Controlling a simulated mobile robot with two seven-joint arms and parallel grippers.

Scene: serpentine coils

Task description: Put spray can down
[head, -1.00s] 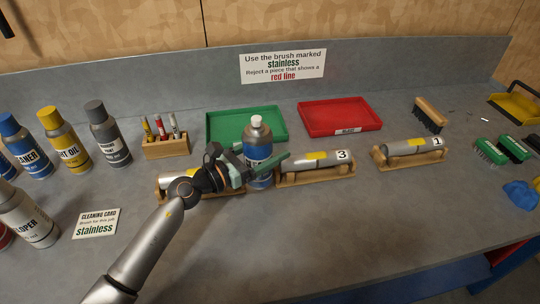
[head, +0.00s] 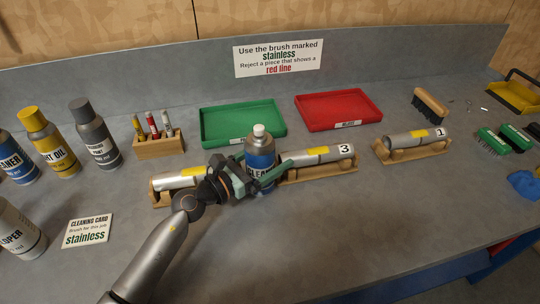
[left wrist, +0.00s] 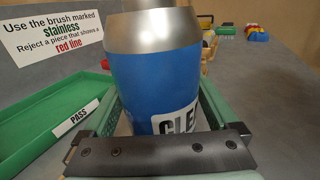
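The spray can (head: 261,154) is blue and silver with a white cap and stands upright near the middle of the bench. In the left wrist view its blue body (left wrist: 160,85) fills the middle, with part of a "CLE…" label showing. My left gripper (head: 258,174) is shut around the can's body, a green finger on each side; the fingers (left wrist: 160,105) also show in the left wrist view. The can's base is partly hidden by the gripper, so I cannot tell whether it touches the bench. My right gripper is not in view.
Wooden cradles with metal cylinders lie close on both sides, number 3 (head: 322,155) just right of the can. A green tray (head: 242,107) and a red tray (head: 338,125) are behind. Several cans (head: 95,133) stand at left. The front bench (head: 330,225) is clear.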

